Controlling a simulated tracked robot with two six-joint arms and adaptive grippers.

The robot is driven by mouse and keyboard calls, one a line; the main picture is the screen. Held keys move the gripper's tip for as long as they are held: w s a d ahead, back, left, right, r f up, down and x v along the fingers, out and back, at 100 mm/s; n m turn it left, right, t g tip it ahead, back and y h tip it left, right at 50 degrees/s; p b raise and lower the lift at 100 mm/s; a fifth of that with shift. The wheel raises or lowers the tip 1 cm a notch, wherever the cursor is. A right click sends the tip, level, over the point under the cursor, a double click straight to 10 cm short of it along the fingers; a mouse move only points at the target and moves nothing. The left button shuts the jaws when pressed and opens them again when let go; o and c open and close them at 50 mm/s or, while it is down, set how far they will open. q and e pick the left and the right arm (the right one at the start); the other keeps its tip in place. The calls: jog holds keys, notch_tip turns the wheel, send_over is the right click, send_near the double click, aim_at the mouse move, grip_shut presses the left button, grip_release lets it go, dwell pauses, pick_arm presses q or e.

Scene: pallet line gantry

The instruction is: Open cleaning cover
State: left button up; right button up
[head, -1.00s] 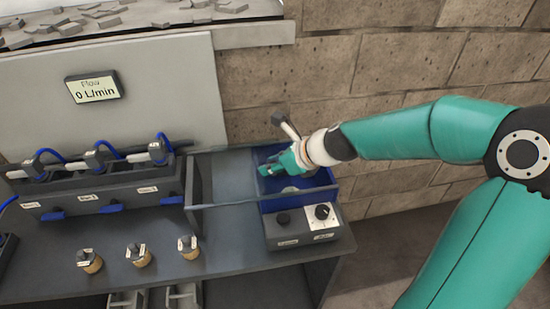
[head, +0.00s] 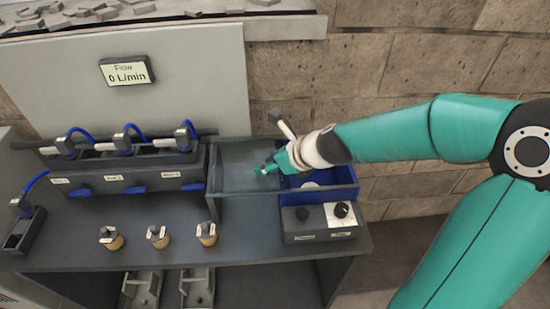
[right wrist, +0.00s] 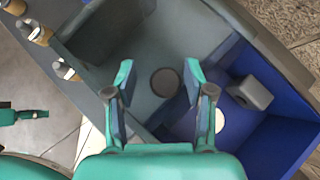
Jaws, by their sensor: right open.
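The cleaning cover (right wrist: 200,45) looks like a grey, see-through panel with a dark round knob (right wrist: 165,82). In the head view the grey panel (head: 240,160) lies left of an open blue tub (head: 345,176), within a frame running along both. The tub's blue inside (right wrist: 285,125) shows uncovered at the right in the right wrist view. My right gripper (head: 265,169) is over the panel near the tub's left edge. In the right wrist view its two fingers (right wrist: 160,80) are apart on either side of the knob, with gaps; contact is not visible.
A grey block (right wrist: 252,92) and a white disc (right wrist: 219,121) are in the tub. A control box (head: 320,222) with two knobs stands in front. Several small brass-coloured pieces (head: 157,237) stand left, before a valve rack (head: 130,175). A stone wall (head: 400,75) is behind.

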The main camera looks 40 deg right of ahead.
jog(key=shift+w, duration=0.1)
jog(key=shift+r, duration=0.1)
jog(key=shift+v, duration=0.9)
jog(key=v, duration=1)
jog(key=shift+d, duration=0.1)
